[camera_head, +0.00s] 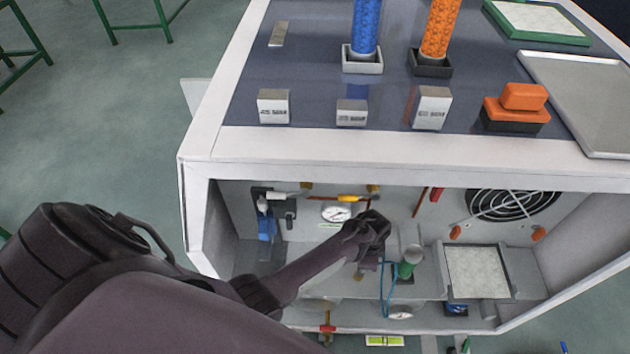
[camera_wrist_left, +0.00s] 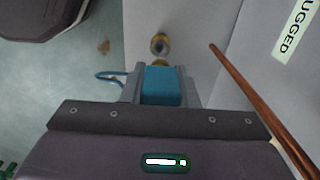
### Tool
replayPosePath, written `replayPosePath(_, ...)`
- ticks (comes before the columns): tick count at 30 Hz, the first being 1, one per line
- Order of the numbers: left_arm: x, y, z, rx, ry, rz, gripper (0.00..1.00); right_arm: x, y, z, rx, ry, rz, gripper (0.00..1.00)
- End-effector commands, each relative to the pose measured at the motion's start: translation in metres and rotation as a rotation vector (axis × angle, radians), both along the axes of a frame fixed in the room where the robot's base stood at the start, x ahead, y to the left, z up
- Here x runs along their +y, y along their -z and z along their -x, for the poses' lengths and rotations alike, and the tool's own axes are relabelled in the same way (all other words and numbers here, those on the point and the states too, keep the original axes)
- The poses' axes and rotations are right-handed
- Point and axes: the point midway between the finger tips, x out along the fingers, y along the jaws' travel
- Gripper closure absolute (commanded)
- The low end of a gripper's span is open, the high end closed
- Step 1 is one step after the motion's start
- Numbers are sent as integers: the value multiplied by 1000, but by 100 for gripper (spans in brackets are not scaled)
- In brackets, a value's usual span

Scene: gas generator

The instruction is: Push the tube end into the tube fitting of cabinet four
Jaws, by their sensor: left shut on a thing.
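My left gripper (camera_head: 368,262) reaches into the open cabinet (camera_head: 300,225) under the worktop. In the left wrist view, the left gripper (camera_wrist_left: 163,92) is shut on a blue piece of the tube (camera_wrist_left: 162,84). A thin blue loop shows to the left of the fingers, and blue tube (camera_head: 386,290) hangs beside the green-topped cylinder in the head view. A round brass fitting (camera_wrist_left: 159,44) with a dark hole is just beyond the fingertips on a pale wall. My right gripper is not in view.
A pressure gauge (camera_head: 336,212), a green-topped cylinder (camera_head: 411,262), a fan grille (camera_head: 513,204) and a framed filter panel (camera_head: 477,272) crowd the cabinet. A copper-coloured rod (camera_wrist_left: 262,108) runs along the right in the wrist view. The worktop edge (camera_head: 400,172) overhangs above.

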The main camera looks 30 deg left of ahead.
Motion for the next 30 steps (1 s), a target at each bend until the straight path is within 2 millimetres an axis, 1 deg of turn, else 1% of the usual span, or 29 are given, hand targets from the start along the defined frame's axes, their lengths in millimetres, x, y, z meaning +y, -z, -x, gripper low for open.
replayPosePath(14, 0, 5, 0, -1, 0, -1, 100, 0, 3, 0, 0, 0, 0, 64)
replayPosePath(24, 0, 26, 0, 0, -1, -1, 100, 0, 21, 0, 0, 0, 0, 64)
replayPosePath(30, 0, 31, -1, -2, -1, -1, 100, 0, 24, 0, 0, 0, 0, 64)
